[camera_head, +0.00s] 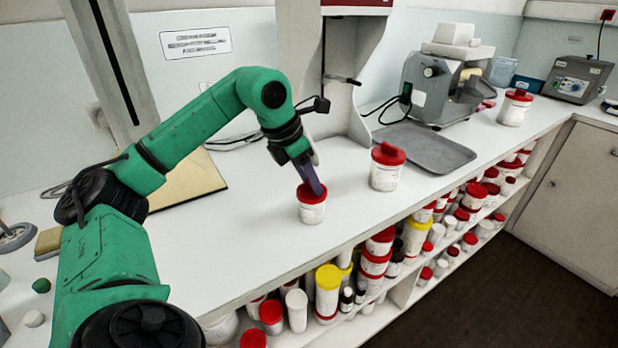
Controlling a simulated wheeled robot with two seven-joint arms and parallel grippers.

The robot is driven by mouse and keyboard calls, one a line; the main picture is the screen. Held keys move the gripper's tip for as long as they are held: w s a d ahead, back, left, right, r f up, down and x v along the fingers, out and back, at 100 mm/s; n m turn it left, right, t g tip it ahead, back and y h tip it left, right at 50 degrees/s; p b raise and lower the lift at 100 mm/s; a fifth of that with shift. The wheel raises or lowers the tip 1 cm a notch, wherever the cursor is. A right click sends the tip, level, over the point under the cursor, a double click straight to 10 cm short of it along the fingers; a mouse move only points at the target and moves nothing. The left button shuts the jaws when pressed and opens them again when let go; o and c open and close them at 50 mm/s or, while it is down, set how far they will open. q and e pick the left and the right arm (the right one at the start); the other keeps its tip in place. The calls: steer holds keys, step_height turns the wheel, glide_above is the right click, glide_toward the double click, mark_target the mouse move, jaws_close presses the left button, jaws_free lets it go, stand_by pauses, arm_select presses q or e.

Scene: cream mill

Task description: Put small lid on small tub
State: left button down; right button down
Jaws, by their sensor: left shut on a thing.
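The small tub (312,213), white with a label, stands upright on the white counter. A red small lid (307,196) is at the top of the tub. My left gripper (317,188) reaches down from above and is shut on the lid. The fingers hide part of the lid, so I cannot tell whether it sits flat on the rim all round. My right gripper is not in view.
A larger white tub (385,176) with a red lid stands just right of the small tub. A grey tray (425,148) and a grey machine (436,92) are farther back right. Shelves of several tubs lie below the counter's front edge.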

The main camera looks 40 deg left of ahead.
arm_select(q)
steer(key=shift+f, duration=0.1)
jaws_free()
step_height(320, 180, up, 5)
steer(key=p, duration=0.4)
steer(key=shift+f+p, duration=0.2)
steer(key=shift+p, duration=0.2)
jaws_close()
stand_by(0.3)
stand_by(1.3)
steer(key=shift+w+p, duration=0.35)
steer(key=shift+p, duration=0.15)
steer(key=shift+f, duration=0.2)
